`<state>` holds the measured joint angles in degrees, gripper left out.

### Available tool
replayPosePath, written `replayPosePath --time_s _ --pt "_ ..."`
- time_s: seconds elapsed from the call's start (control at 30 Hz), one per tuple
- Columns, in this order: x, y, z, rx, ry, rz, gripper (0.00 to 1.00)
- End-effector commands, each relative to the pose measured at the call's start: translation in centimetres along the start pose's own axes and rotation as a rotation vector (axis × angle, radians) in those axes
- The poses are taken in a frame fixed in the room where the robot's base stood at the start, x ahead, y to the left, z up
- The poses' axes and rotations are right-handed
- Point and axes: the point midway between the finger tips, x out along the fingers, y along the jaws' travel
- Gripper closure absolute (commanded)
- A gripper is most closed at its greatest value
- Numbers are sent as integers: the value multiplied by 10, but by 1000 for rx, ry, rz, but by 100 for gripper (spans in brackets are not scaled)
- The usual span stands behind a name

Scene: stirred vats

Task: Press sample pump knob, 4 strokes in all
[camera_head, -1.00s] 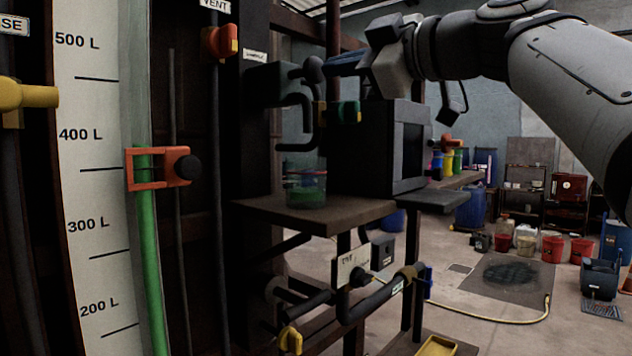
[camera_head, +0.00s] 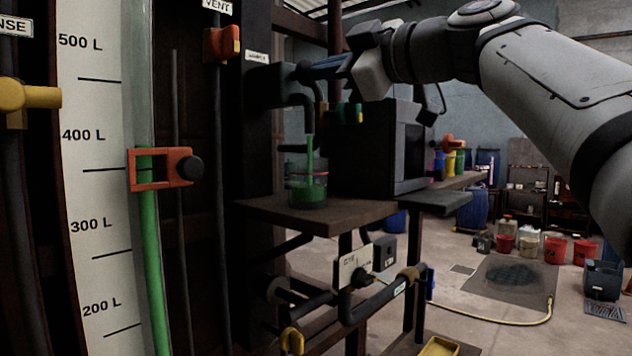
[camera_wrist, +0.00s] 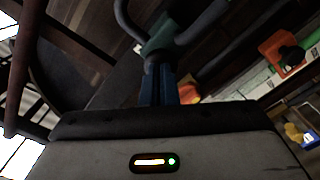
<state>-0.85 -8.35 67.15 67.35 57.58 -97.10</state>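The sample pump (camera_head: 270,86) is a dark block on the post under a small label, with a bent spout. Its dark round knob (camera_head: 303,71) is pushed in close to the block. My gripper (camera_head: 313,69) has its blue fingers together, with the tips against the knob. In the wrist view, the fingers (camera_wrist: 158,84) point at the knob (camera_wrist: 157,57), partly hiding it. A green stream (camera_head: 310,150) runs from the spout into the glass beaker (camera_head: 307,190), which holds green liquid.
A dark box (camera_head: 368,150) stands on the shelf (camera_head: 330,222) right of the beaker, below my arm. A small valve with green and yellow parts (camera_head: 350,112) sits near it. The level gauge (camera_head: 95,200) is at left.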

Motion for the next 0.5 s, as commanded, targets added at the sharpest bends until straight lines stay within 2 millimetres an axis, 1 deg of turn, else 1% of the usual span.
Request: replayPosePath --time_s 0.13,0.37,0.5 --pt "7 0 0 0 0 -1 100" --pt "6 0 0 0 0 0 100" --pt "0 -1 2 0 0 2 100"
